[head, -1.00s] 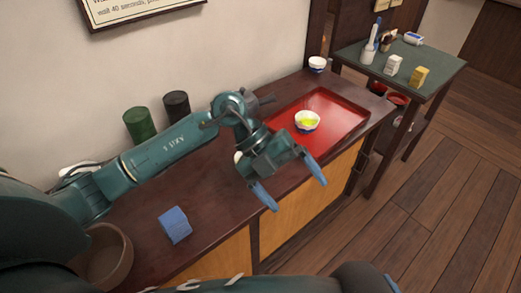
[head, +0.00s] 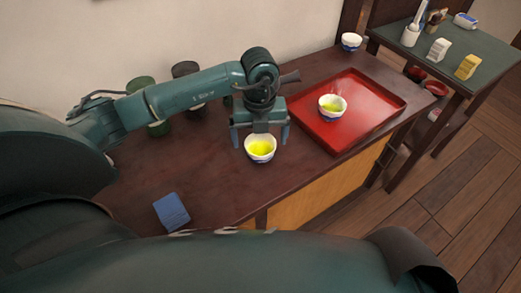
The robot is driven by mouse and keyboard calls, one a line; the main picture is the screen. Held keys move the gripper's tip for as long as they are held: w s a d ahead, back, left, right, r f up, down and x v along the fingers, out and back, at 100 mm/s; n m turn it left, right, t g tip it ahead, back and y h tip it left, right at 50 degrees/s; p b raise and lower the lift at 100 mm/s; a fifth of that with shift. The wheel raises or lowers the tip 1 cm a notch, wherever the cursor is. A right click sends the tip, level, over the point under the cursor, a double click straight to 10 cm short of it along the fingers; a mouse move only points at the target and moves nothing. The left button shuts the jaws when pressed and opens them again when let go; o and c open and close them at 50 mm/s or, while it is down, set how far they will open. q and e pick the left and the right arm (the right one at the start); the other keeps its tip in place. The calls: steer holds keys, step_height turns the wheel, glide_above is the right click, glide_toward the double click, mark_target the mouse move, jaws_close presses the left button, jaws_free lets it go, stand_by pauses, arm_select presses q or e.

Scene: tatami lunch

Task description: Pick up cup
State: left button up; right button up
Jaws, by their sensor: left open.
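A white and blue cup (head: 261,149) with yellow-green liquid stands upright on the dark wooden counter, left of the red tray (head: 369,88). My left gripper (head: 260,138) is open and points down at this cup, with one blue finger to each side in the picture. I cannot tell whether the fingers touch it. A second cup (head: 332,107) with yellow-green liquid stands on the red tray. A third white and blue cup (head: 351,42) stands at the counter's far end. My right gripper does not show.
A blue block (head: 171,211) lies at the counter's front left. Dark green (head: 150,118) and black (head: 187,80) canisters stand behind my left arm by the wall. A green-topped table (head: 442,68) at the right holds small boxes and bottles.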

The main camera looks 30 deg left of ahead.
mark_target(260, 154)
arm_select(q)
step_height(260, 154, down, 5)
steer(key=shift+d+r, duration=0.1)
steer(key=c, duration=1)
steer(key=shift+c, duration=0.7)
steer(key=shift+r, duration=0.1)
